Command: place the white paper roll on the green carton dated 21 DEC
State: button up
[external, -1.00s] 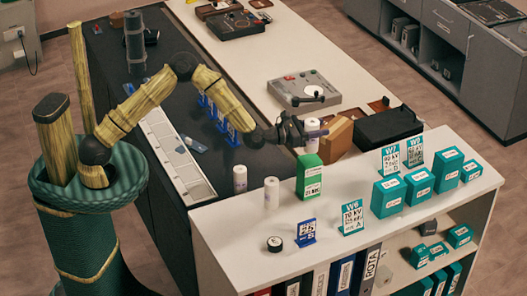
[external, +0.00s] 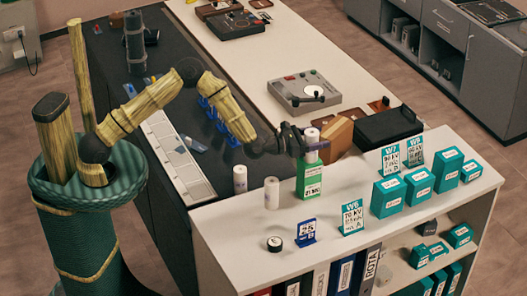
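The white paper roll (external: 311,136) is upright at my gripper (external: 312,146), whose dark fingers cross its middle and appear shut on it. The roll is directly over the green carton (external: 311,182), and its lower end overlaps the carton's top in the picture. I cannot tell whether the roll rests on the carton or hangs just above it. The carton stands upright on the white shelf top (external: 236,222), with a white label on its front; the date is too small to read surely.
Two other white rolls stand left of the carton, one nearer (external: 272,193) and one farther (external: 240,179). A brown box (external: 337,137) is close behind. A W6 card (external: 352,217), a blue sign (external: 306,232), a dark tape roll (external: 275,244) and several teal boxes (external: 387,197) share the shelf top.

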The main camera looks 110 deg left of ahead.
jog(key=shift+r, duration=0.1)
jog(key=shift+d, duration=0.1)
jog(key=shift+s+d, duration=0.2)
jog(key=shift+s, duration=0.15)
jog(key=b+v, duration=0.3)
jog(key=v, duration=0.8)
dwell(0.3)
